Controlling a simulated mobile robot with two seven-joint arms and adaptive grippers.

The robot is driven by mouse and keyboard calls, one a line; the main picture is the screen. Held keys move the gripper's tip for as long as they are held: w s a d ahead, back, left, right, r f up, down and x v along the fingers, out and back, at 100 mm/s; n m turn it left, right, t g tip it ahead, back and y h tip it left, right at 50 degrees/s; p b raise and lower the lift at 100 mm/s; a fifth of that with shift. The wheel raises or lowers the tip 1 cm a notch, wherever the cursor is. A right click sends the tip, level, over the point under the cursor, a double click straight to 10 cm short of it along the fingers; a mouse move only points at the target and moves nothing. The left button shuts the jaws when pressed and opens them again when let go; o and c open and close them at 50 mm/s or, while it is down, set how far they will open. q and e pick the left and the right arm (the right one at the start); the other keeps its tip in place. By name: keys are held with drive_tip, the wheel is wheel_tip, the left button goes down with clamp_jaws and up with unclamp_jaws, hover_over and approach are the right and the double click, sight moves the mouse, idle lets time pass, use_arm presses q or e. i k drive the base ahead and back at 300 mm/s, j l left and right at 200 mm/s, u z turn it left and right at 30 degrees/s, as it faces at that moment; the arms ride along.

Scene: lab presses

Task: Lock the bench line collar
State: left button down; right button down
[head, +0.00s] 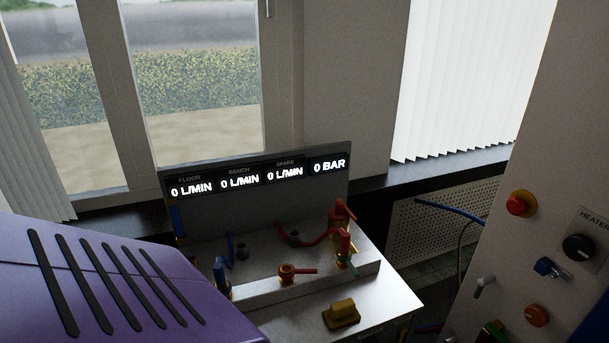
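A metal manifold (262,262) stands below a dark display board with readouts labelled FLOOR, BENCH (239,181) and SPARE, plus a pressure readout. All show 0. A blue-bodied fitting (221,277) stands upright at the manifold's left front, and a red-bodied fitting (344,243) stands at its right. A brass valve with a red lever (290,272) sits between them; its lever points right. Two dark sockets (242,251) (293,238) are on the top. I cannot tell which part is the bench line collar or whether it is locked. Neither gripper is in view.
A purple housing with black slots (110,285) fills the lower left and partly hides the manifold's left side. A grey cabinet with a red button (521,203) and heater dial (578,247) stands close on the right.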

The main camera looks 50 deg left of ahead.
sight(284, 269)
drive_tip(key=u, duration=1.65)
